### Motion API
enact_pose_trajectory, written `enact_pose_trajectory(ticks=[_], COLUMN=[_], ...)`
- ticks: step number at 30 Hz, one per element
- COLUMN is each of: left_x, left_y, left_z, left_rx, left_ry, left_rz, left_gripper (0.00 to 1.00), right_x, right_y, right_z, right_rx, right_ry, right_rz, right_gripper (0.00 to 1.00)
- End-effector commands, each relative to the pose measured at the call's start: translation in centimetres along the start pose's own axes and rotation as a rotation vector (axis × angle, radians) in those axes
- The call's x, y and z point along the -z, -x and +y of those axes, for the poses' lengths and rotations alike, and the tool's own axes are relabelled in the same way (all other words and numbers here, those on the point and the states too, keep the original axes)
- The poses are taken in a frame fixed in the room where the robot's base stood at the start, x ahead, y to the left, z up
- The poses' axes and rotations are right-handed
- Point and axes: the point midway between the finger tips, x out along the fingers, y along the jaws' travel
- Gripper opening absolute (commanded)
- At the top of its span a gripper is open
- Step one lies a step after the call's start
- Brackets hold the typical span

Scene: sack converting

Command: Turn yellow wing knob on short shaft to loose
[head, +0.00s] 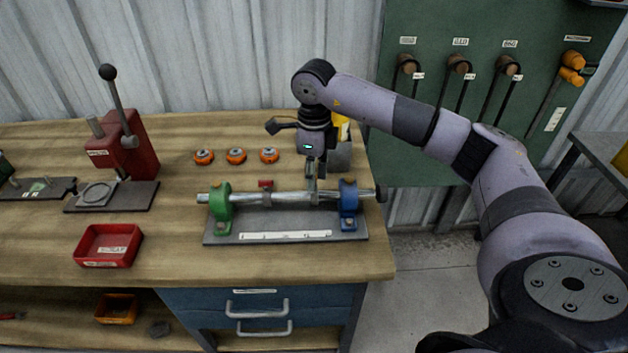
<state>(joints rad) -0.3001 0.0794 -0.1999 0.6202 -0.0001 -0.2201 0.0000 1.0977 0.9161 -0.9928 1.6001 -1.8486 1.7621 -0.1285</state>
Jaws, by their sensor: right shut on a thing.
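The short shaft (288,197) is a silver bar lying across a green support (219,208) and a blue support (348,205) on a dark base plate. A collar with a red knob (265,184) sits left of its middle. My right gripper (312,182) points down onto the shaft right of its middle, just left of the blue support. It is shut at the top of a second collar (312,197), where the yellow wing knob is hidden between the fingers. The knob's turn cannot be seen. My left gripper is out of view.
A grey bin (343,156) with yellow contents stands close behind my right gripper. Several orange round parts (236,156) lie behind the shaft. A red press (130,150) and a red tray (108,245) stand left.

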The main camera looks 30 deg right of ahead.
Motion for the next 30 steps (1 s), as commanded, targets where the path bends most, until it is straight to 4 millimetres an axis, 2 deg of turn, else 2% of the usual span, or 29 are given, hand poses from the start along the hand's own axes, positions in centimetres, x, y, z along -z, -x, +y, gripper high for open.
enact_pose_trajectory(ticks=[3,13,30], left_x=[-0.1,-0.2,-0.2], left_y=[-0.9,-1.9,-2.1], left_z=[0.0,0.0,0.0], left_rx=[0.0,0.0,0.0], left_ry=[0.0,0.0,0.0], left_rz=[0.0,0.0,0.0], left_gripper=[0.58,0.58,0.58], right_x=[0.0,0.0,0.0], right_y=[-0.1,0.0,0.1], right_z=[-0.1,-0.1,0.0], right_rx=[0.001,0.001,0.0], right_ry=[0.092,0.273,0.335], right_rz=[-0.001,-0.002,-0.002], right_gripper=[0.0,0.0,0.0])
